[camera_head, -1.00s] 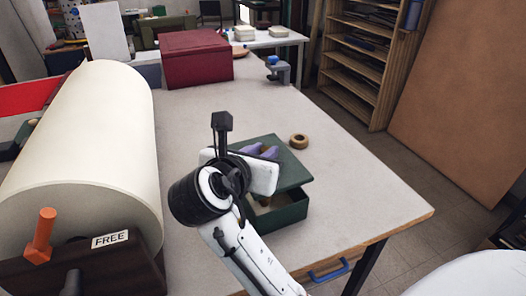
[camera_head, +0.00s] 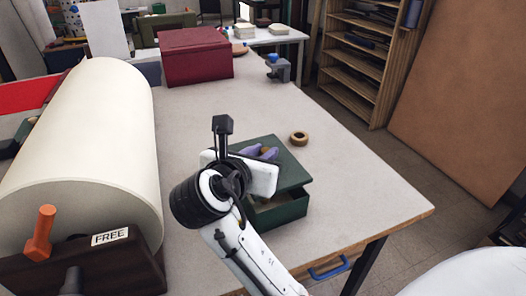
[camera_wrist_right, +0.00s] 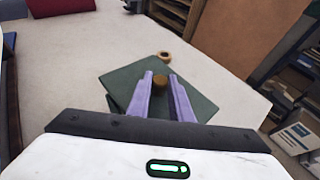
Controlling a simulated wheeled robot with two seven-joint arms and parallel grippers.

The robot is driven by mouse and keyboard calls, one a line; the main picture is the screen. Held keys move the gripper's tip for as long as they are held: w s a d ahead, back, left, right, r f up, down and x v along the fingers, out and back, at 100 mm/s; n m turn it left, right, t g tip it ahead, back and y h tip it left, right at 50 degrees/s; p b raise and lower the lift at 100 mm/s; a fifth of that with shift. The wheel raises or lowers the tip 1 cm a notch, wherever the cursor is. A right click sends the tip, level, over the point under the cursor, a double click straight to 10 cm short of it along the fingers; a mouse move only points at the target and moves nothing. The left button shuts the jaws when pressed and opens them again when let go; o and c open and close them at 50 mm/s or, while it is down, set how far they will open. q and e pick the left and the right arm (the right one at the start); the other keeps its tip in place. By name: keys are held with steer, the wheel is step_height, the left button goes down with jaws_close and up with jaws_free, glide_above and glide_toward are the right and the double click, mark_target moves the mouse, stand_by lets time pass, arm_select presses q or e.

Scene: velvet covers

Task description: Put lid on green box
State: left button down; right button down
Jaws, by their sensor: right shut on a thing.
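The green box (camera_head: 281,213) stands near the front right edge of the table, and part of its pale inside shows at the front. The flat green lid (camera_head: 291,167) is over the box, with a gap between lid and front rim; whether it touches the box at the back I cannot tell. My right gripper (camera_head: 261,153) has its purple fingers closed around the lid's brown knob (camera_head: 266,151). The wrist view shows the knob (camera_wrist_right: 160,83) between the fingertips, with the lid (camera_wrist_right: 197,103) spread below, hiding most of the box. My left gripper is not in view.
A big cream paper roll (camera_head: 85,150) lies at the left on a holder with an orange handle (camera_head: 40,235). A tan tape ring (camera_head: 299,138) lies just behind the lid. A dark red box (camera_head: 195,58) and a clamp (camera_head: 278,68) are farther back. The table's right part is clear.

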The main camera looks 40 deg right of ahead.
steer(key=shift+f, duration=0.35)
steer(key=shift+f, duration=0.3)
steer(key=c, duration=1.5)
jaws_free()
steer(key=shift+r, duration=0.2)
